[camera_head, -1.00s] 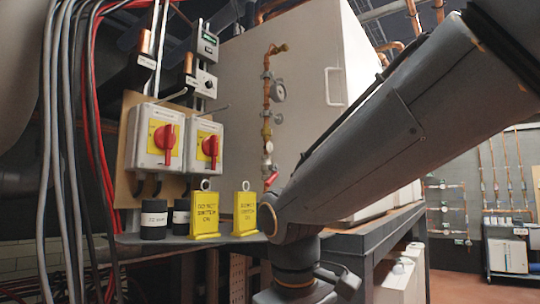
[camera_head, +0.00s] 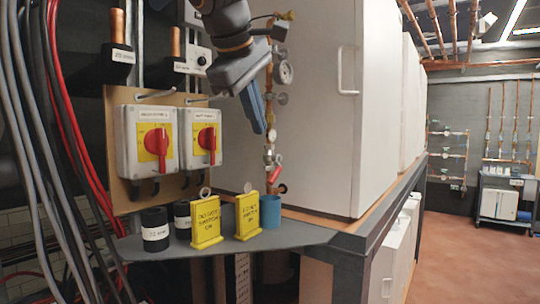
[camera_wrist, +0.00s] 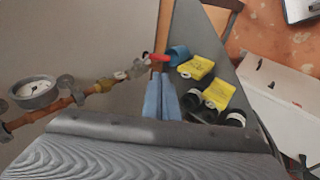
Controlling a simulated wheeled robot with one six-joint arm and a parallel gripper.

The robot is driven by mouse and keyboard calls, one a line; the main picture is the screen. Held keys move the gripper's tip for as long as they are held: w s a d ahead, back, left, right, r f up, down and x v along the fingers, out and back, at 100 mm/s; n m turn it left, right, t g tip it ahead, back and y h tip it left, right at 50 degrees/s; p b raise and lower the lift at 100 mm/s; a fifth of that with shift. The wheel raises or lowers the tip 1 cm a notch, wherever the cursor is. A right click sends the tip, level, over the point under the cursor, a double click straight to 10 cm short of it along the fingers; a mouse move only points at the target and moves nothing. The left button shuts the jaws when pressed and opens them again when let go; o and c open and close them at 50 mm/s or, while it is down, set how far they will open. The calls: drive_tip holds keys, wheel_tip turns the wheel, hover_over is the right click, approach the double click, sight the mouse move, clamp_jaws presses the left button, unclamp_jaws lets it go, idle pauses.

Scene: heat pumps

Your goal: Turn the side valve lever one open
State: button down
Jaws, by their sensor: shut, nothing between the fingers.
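The red valve lever (camera_head: 276,176) sits low on the copper pipe beside the white cabinet, slanting up to the right. It also shows in the wrist view (camera_wrist: 158,57), just beyond my fingertips. The copper pipe (camera_head: 268,105) runs up the cabinet side with a round gauge (camera_head: 285,73) on it. My gripper (camera_head: 261,129) points downward above and to the left of the lever, apart from it in the head view. Its blue fingers (camera_wrist: 160,78) are together and empty. Whether the fingertips touch anything is not clear in the wrist view.
A blue cup (camera_head: 271,212) stands below the lever. Two yellow signs (camera_head: 207,222) and black cylinders (camera_head: 155,230) crowd the grey shelf (camera_head: 290,236). Two switch boxes with red handles (camera_head: 157,142) are at left.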

sight(274, 173)
drive_tip(key=p+x, duration=0.4)
drive_tip(key=x, duration=0.9)
drive_tip(key=shift+w+d+f, duration=0.1)
drive_tip(key=shift+d+f, duration=0.05)
drive_tip(key=shift+f, duration=0.1)
